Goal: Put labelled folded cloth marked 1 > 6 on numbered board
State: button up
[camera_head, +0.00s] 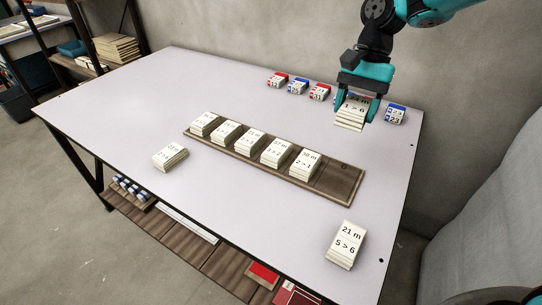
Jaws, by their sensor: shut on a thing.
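My gripper (357,103) is shut on a white folded cloth (351,112) marked "1 > 6" and holds it above the far right part of the table. The wooden numbered board (340,182) lies across the middle of the table. Several white labelled cloths sit on it in a row, the rightmost cloth (305,163) marked "2 > 1". The board's right end is bare wood with a small dark mark.
Red and blue labelled blocks stand along the table's back edge, including a blue one (395,114) right of my gripper and a red one (277,80). The table's left part (130,105) is clear. A wall rises behind the table.

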aim_at(334, 185)
jog(key=shift+r, duration=0.15)
notch_tip(334, 185, down, 20)
jog(key=b, duration=0.3)
jog(key=shift+b, duration=0.3)
jog(key=o, duration=0.9)
jog(key=shift+o, duration=0.2)
